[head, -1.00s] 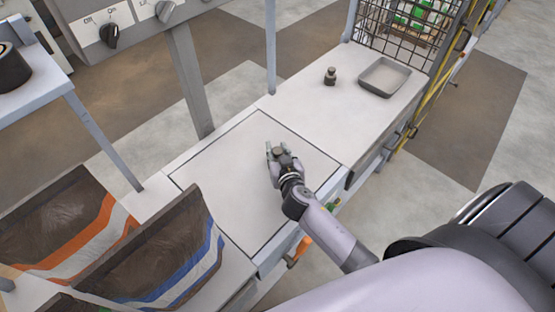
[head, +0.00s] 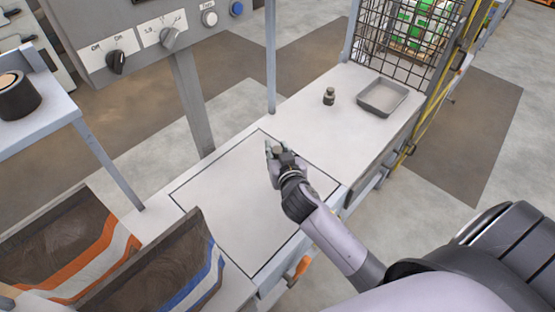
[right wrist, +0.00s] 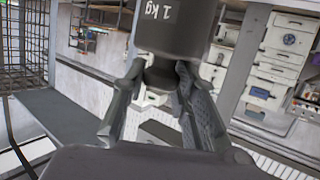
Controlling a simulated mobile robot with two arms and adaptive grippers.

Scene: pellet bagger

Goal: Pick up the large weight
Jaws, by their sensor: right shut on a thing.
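The large weight, a dark grey metal cylinder marked "1 kg" (right wrist: 172,22), is held in my right gripper (head: 279,150). In the right wrist view the gripper's two fingers (right wrist: 160,92) are closed around its narrow neck and knob. In the head view only a small part of this weight shows between the fingers, over the far part of the square scale plate (head: 235,205). A smaller-looking weight (head: 329,97) stands upright on the white worktop beyond, apart from the gripper. My left gripper is out of view.
A shallow grey metal tray (head: 383,97) lies at the worktop's far right, before a black wire mesh (head: 408,45). A control panel (head: 140,40) on a post stands at the back left. Printed bags (head: 160,270) stand at the front left. The worktop (head: 320,135) between is clear.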

